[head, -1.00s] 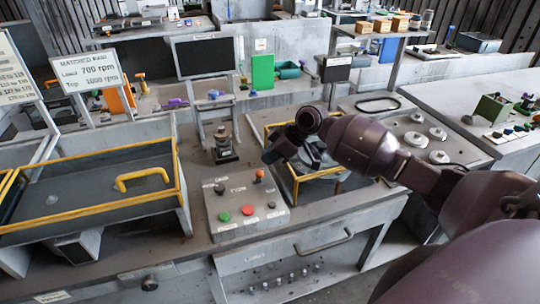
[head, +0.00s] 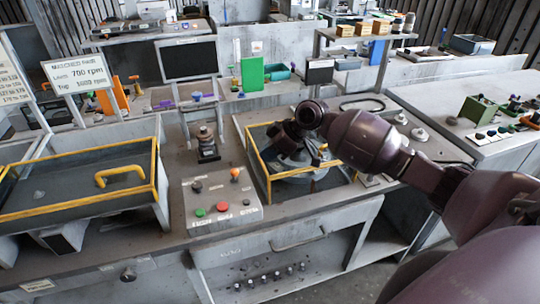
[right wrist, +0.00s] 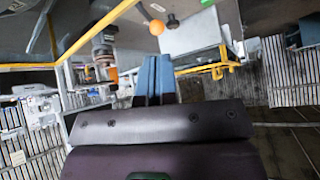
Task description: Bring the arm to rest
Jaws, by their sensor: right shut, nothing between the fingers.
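My right arm comes in from the right in the head view. Its dark gripper (head: 283,146) hangs over the yellow-railed bay of the bench, above a round grey metal part (head: 296,163) that it partly hides. In the right wrist view the two blue-grey fingers (right wrist: 154,62) lie together, shut, with nothing seen between them. My left gripper does not show in either view.
A control box (head: 222,199) with green and red buttons and an orange-knobbed lever stands left of the yellow-railed bay (head: 265,181). A small post fixture (head: 207,145) and a dark screen (head: 187,61) stand behind. A yellow-edged tray cover (head: 80,185) is at left.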

